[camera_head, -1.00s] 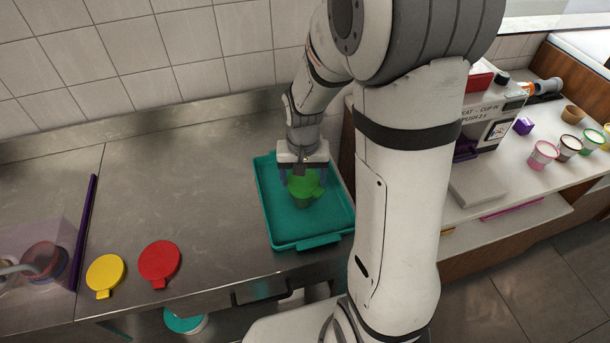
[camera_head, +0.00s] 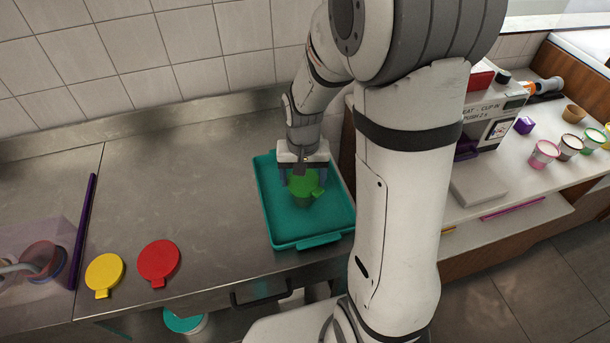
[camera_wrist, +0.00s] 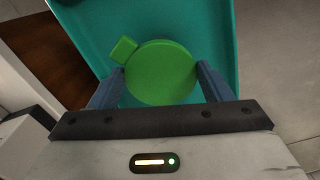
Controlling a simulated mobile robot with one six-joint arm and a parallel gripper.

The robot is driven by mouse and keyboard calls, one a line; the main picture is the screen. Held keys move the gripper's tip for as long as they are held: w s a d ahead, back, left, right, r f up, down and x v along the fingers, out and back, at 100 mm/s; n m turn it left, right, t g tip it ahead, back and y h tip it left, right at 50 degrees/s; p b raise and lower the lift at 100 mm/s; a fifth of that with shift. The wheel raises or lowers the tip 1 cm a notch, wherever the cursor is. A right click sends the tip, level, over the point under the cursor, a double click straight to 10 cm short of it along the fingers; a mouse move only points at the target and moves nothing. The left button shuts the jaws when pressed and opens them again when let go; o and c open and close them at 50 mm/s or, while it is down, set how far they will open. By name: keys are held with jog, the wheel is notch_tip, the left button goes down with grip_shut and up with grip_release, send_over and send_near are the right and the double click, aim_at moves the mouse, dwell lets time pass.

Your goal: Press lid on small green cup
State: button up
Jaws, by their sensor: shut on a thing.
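A yellow lid (camera_head: 105,272) and a red lid (camera_head: 159,260) lie on the counter at the left. A purple bar (camera_head: 86,232) and a clear bin are further left. A machine (camera_head: 493,125) and several small cups stand at the right.

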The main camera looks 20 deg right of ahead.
jog(key=shift+f, duration=0.3)
dwell(0.8)
jog(key=o, duration=1)
jog(key=shift+o, duration=0.4)
jog(key=shift+r+p, duration=1.9)
jog(key=shift+r, duration=1.15)
jog(key=shift+c, duration=0.2)
grip_shut()
